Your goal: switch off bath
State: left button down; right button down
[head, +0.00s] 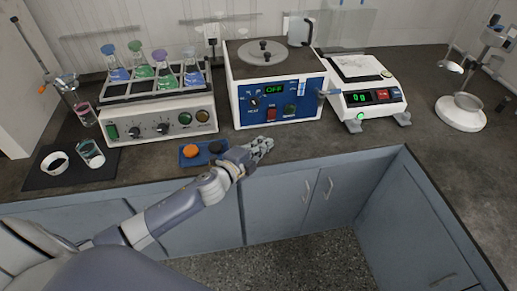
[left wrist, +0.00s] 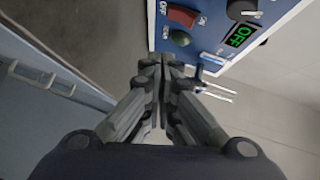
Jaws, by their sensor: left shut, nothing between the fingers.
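A white unit with a blue front panel (head: 312,103) stands at the back middle, a round lid (head: 261,51) on top. Its display reads OFF (head: 274,89). A white box (head: 165,112) holding several flasks stands left, with a green switch (head: 112,131) and knobs. I cannot tell which unit is the bath. My left gripper (head: 264,143) is shut and empty, in front of and below the blue panel, apart from it; it fills the wrist view's middle (left wrist: 163,64).
A blue tray (head: 184,161) with an orange and a dark round piece lies beside my left gripper. A dark mat (head: 60,180) with beakers is at left. A balance (head: 366,103) reading 0 g stands right, a stand (head: 461,110) further right. The front-right counter is clear.

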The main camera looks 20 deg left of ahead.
pick_arm(q)
jog(key=shift+s+a, duration=0.15)
jog(key=shift+s, duration=0.4)
jog(key=shift+s+a, duration=0.15)
jog(key=shift+s, duration=0.2)
pick_arm(e)
jog(key=shift+s+d+f, duration=0.1)
jog(key=shift+s+d, duration=0.2)
jog(key=shift+s, duration=0.2)
jog(key=shift+s+d+f, duration=0.1)
jog(key=shift+s+d, duration=0.15)
jog(key=shift+s, duration=0.2)
jog(key=shift+w, duration=0.1)
